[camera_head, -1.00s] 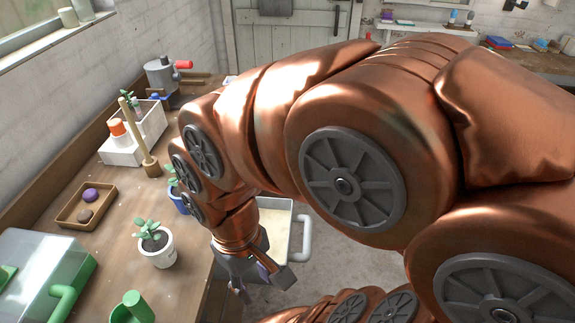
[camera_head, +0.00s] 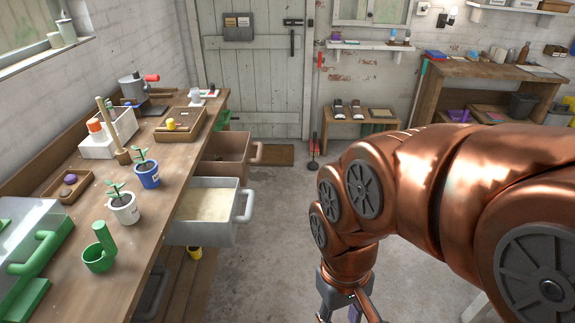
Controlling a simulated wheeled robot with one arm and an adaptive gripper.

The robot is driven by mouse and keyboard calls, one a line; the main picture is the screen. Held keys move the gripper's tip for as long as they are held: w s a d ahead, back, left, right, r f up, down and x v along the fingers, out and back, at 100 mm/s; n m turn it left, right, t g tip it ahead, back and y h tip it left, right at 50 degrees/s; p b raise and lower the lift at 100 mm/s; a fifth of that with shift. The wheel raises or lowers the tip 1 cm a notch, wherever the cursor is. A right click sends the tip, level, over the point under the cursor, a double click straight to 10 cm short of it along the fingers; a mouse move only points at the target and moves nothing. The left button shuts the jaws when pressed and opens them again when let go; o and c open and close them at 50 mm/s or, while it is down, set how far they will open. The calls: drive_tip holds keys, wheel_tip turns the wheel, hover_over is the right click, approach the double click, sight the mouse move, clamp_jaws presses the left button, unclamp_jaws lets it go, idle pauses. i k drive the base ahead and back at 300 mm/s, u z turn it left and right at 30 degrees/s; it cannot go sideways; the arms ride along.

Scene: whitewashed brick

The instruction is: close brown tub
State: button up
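The brown tub (camera_head: 240,143) is a drawer-like bin with a handle (camera_head: 257,153) on its front. It stands pulled out from under the workbench, beyond a grey tub. The grey tub (camera_head: 221,232), with a pale filling and a light handle, is also pulled out and hides part of the brown tub. My gripper (camera_head: 342,312) hangs low at the bottom edge, over the floor, to the right of and nearer than both tubs. Its fingers look spread, with nothing seen between them. The fingertips are partly cut off by the frame.
The floor (camera_head: 270,220) right of the tubs is clear. A small bench (camera_head: 360,123) with shoes and a brown table (camera_head: 480,72) stand at the back.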

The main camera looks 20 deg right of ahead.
sight(235, 149)
drive_tip(key=z, duration=0.8)
drive_tip(key=i, duration=1)
drive_tip(key=u, duration=0.55)
drive_tip(key=i, duration=0.5)
drive_tip(key=z, duration=0.6)
drive_tip(key=k, duration=0.9)
drive_tip(key=u, duration=1.4)
drive_tip(key=i, duration=0.5)
drive_tip(key=u, duration=0.1)
